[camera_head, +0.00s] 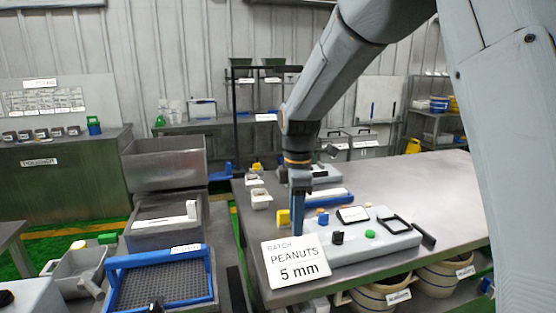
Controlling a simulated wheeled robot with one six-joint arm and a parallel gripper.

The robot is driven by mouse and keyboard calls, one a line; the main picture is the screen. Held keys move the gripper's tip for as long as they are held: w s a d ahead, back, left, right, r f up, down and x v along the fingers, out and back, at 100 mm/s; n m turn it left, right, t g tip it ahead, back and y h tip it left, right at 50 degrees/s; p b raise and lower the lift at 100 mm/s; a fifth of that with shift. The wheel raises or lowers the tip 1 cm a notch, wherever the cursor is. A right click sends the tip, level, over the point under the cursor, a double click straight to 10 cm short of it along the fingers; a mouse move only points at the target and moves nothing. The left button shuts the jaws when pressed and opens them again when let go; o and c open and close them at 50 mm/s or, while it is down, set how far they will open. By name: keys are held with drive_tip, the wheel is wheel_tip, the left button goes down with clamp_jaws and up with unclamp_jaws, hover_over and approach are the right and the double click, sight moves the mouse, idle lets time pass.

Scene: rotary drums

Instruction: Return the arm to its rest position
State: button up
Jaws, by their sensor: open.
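My gripper (298,205) points straight down at the end of my grey arm, in the middle of the head view. Its blue fingers hang over the near left part of the steel table, just behind the sign reading "BATCH PEANUTS 5 mm" (296,262). I see nothing held in it. The gap between the fingers is hard to make out from here. My arm reaches down from the top of the view, bent at its wrist. Whether the fingertips touch anything is not clear.
A grey panel (375,243) with black and green knobs lies beside the gripper on the table (440,195). A yellow block (283,218) stands close left. A blue-framed sieve (165,285) is at lower left. Pots (440,277) stand below. The table's right side is clear.

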drive_tip(key=s+d+f+m, duration=0.4)
drive_tip(key=s+d+m, duration=0.3)
drive_tip(key=s+m, duration=0.2)
drive_tip(key=s+d+f+m, duration=0.4)
drive_tip(key=s+d+m, duration=0.3)
drive_tip(key=s, duration=0.5)
drive_tip(key=m, duration=0.2)
drive_tip(key=shift+d+m+t, duration=0.3)
drive_tip(key=shift+d+m, duration=0.1)
drive_tip(key=shift+w, duration=0.1)
